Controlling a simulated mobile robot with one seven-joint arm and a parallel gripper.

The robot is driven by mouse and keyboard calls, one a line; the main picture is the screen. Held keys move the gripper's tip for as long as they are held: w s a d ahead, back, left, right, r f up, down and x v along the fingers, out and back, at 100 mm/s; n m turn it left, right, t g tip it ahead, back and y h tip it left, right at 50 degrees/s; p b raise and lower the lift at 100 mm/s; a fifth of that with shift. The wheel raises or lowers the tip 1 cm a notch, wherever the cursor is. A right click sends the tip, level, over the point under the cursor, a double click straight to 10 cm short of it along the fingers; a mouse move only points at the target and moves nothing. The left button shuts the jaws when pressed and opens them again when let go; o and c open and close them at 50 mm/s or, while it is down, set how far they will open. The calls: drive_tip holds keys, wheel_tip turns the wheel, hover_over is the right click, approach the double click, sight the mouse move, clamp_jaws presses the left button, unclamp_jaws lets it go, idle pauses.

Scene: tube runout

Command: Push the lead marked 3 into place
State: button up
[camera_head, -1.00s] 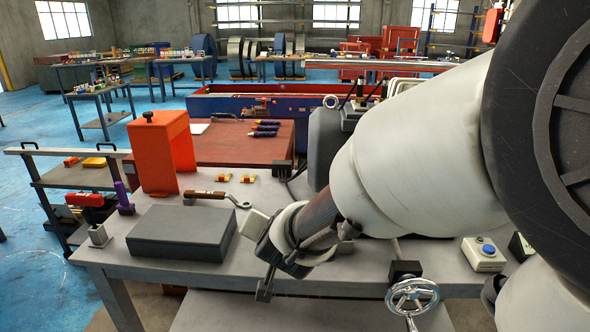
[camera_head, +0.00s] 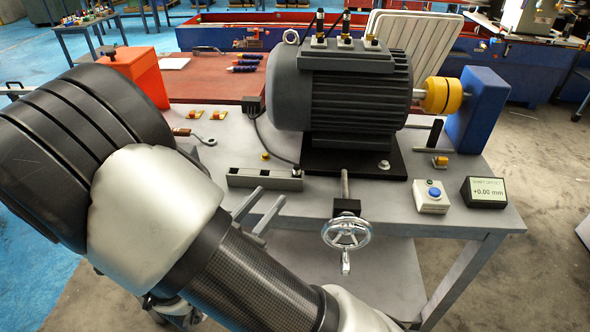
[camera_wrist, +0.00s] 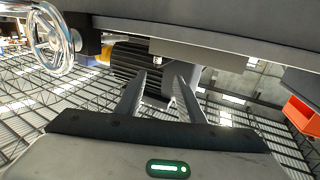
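The grey motor (camera_head: 355,95) stands on a black base on the bench. My gripper (camera_head: 271,194) is low at the bench's front edge, left of the handwheel and well below the plugs. In the wrist view its two fingers (camera_wrist: 160,80) stand apart with nothing between them. The plugs do not show there.
The handwheel (camera_head: 346,234) sticks out from the bench front. A grey slotted bar (camera_head: 265,179) lies near my fingers. A yellow coupling (camera_head: 441,95) and blue block (camera_head: 482,105) are right of the motor. A blue-button box (camera_head: 431,197) and "+0.00 mm" display (camera_head: 484,192) stand front right.

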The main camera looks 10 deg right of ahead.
sight(297, 176)
drive_tip(key=b+x, duration=0.1)
drive_tip(key=x, duration=0.9)
drive_tip(key=shift+w+d+r, duration=0.15)
drive_tip(key=shift+w+d, duration=0.05)
drive_tip(key=shift+d, duration=0.2)
drive_tip(key=shift+r+b+x, duration=0.15)
drive_tip(key=shift+b+x, duration=0.1)
drive_tip(key=shift+x, duration=1.35)
drive_tip(key=shift+r+b+x, duration=0.2)
drive_tip(key=shift+x, duration=1.4)
drive_tip(key=shift+s+d, duration=0.15)
drive_tip(key=shift+d, duration=0.05)
clamp_jaws()
